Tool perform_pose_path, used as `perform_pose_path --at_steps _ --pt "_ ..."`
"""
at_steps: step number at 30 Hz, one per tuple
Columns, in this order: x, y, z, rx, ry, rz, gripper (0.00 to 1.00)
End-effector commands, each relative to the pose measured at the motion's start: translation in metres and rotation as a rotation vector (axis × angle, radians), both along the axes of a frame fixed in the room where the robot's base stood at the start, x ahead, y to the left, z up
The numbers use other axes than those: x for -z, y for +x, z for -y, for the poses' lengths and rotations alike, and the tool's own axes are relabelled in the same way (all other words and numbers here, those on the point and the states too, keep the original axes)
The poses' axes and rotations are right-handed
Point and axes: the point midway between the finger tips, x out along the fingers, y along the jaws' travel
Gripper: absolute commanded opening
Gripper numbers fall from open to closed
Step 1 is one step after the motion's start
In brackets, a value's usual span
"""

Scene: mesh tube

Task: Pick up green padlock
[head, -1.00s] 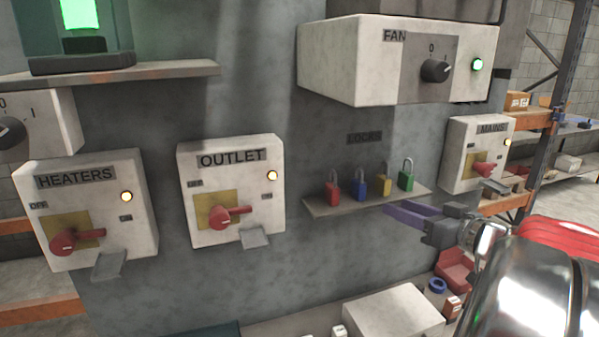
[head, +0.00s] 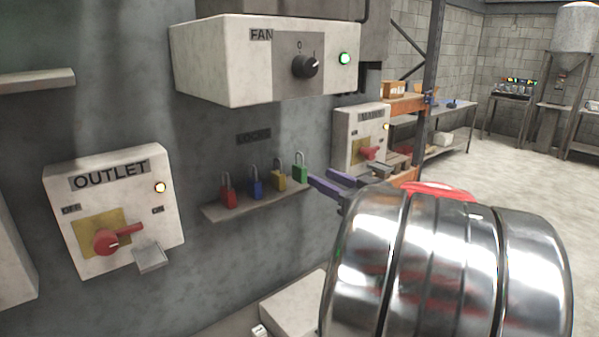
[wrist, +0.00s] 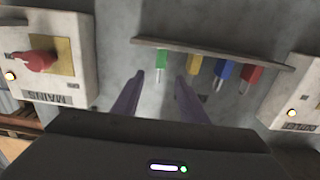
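The green padlock (head: 300,172) stands upright with its shackle up at the right end of a small wall shelf (head: 222,211). In the wrist view, which is upside down, the green padlock (wrist: 161,58) is ahead of the purple fingers, roughly between their lines. My gripper (head: 325,182) is just right of the shelf end in the head view, with its two purple fingers apart. My gripper also shows in the wrist view (wrist: 160,80), open with nothing between the fingers. A gap seems to separate the fingertips from the green padlock.
A yellow padlock (head: 279,180), a blue padlock (head: 255,188) and a red padlock (head: 228,196) share the shelf. The FAN box (head: 215,60) juts out above. The MAINS box (head: 352,135) is right of the shelf and the OUTLET box (head: 120,205) is left.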

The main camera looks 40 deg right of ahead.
Motion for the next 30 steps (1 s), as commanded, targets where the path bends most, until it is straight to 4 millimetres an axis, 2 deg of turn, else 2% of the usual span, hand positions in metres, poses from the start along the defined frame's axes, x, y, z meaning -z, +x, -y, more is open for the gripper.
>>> perform_pose_path --at_steps 6,10,23,26,30 --pt "0.000 0.034 0.003 -0.003 0.002 0.000 0.39" --pt "0.000 0.049 0.005 -0.003 0.001 0.000 0.39" --pt "0.000 0.055 0.006 -0.001 0.001 0.000 0.39" --pt "0.000 0.060 0.006 -0.003 0.002 0.000 0.39" --pt "0.000 0.077 0.007 -0.005 0.000 -0.001 0.39"
